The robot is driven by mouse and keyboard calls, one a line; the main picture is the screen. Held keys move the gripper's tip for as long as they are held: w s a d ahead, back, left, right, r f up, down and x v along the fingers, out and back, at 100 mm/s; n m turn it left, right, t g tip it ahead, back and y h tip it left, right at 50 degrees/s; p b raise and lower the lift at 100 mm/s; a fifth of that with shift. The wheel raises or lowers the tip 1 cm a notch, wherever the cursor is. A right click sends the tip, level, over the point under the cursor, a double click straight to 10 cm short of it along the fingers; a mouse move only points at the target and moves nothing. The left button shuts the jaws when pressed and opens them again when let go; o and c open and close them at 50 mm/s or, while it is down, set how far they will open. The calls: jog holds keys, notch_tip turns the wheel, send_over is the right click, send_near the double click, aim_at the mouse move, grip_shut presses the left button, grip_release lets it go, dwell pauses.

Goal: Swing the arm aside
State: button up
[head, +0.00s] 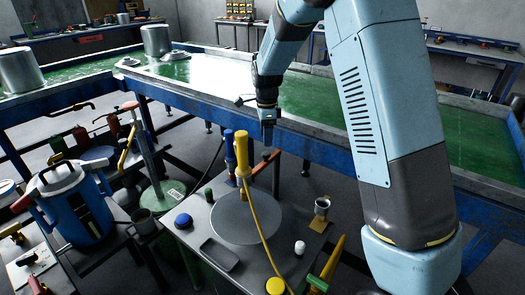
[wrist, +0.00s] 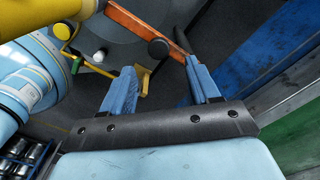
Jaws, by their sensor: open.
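My light-blue arm (head: 365,100) reaches in from the right in the head view and bends down over the metal table. My gripper (head: 267,140) points down just right of a yellow-handled tool (head: 242,155), above the table. In the wrist view my gripper (wrist: 166,76) shows two blue fingers spread apart with nothing held between them. An orange bar with a dark round knob (wrist: 157,48) lies just beyond the fingertips. I cannot tell whether any finger touches it. The yellow tool shows large at the upper left of the wrist view (wrist: 30,20).
A blue cooler (head: 78,205) stands left. A blue-framed green bench (head: 310,105) runs behind.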

aim_at(264, 153)
notch_tip(264, 153, down, 7)
jog(key=shift+r, duration=0.1)
dwell(0.4)
grip_shut()
jog(key=shift+a+r, duration=0.1)
jog(key=shift+a, duration=0.35)
jog(key=shift+d, duration=0.15)
